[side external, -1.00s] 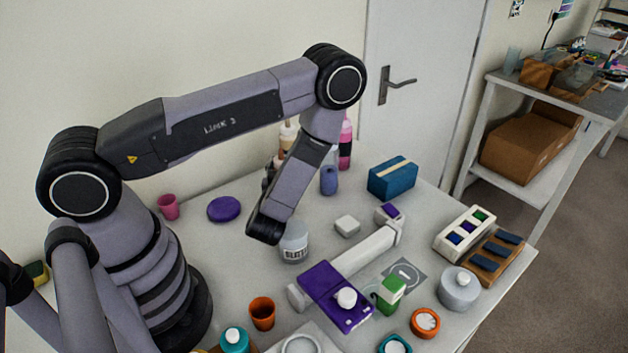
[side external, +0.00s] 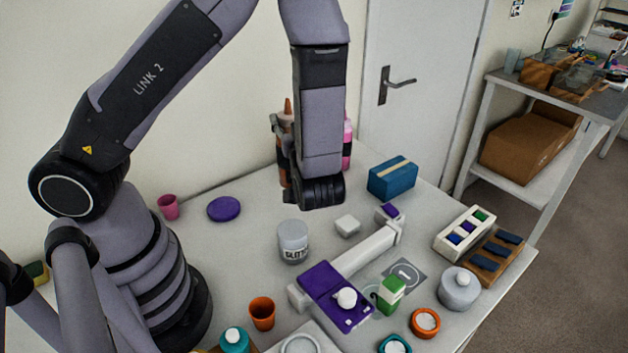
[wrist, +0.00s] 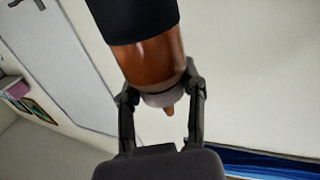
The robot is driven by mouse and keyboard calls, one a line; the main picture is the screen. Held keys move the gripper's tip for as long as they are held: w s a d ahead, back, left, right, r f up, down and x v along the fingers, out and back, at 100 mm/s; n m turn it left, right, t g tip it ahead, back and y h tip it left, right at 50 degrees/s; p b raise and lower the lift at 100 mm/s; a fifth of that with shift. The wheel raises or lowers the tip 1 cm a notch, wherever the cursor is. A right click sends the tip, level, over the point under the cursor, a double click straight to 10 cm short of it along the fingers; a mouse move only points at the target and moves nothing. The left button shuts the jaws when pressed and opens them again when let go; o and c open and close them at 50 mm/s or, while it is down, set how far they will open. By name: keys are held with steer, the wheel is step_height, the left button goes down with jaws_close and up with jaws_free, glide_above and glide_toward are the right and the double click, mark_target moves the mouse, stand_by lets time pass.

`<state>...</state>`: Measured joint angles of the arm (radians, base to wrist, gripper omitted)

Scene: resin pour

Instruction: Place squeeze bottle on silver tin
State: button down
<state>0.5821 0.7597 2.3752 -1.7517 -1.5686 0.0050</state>
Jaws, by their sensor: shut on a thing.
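The squeeze bottle (wrist: 150,62) is brown with a dark band and a pointed nozzle. In the wrist view my gripper (wrist: 160,90) is shut around it near the pale collar. A silver-grey round tin (side external: 460,292) with a small pale knob stands at the table's right front, well away from my gripper.
A glitter jar (side external: 293,243), a small white block (side external: 347,225) and a purple scale (side external: 322,283) lie between. A blue box (side external: 392,178) is at the back right. A pink bottle (side external: 347,150) stands behind my arm. A green carton (side external: 390,293) and orange dish (side external: 425,322) are near the tin.

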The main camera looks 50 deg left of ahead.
mark_target(283, 163)
steer(key=s+d+n+g, duration=0.1)
steer(key=s+d+g, duration=0.1)
steer(key=s+d, duration=0.15)
steer(key=shift+n+y, duration=0.3)
steer(key=shift+y, duration=0.1)
steer(key=shift+w+d+f, duration=0.1)
steer(key=shift+d+f, duration=0.1)
steer(key=shift+f, duration=1.7)
steer(key=shift+w+d+f, duration=0.1)
steer(key=shift+d+f, duration=0.1)
steer(key=shift+f, duration=1.65)
steer(key=c, duration=0.6)
jaws_free()
steer(key=shift+f, duration=0.15)
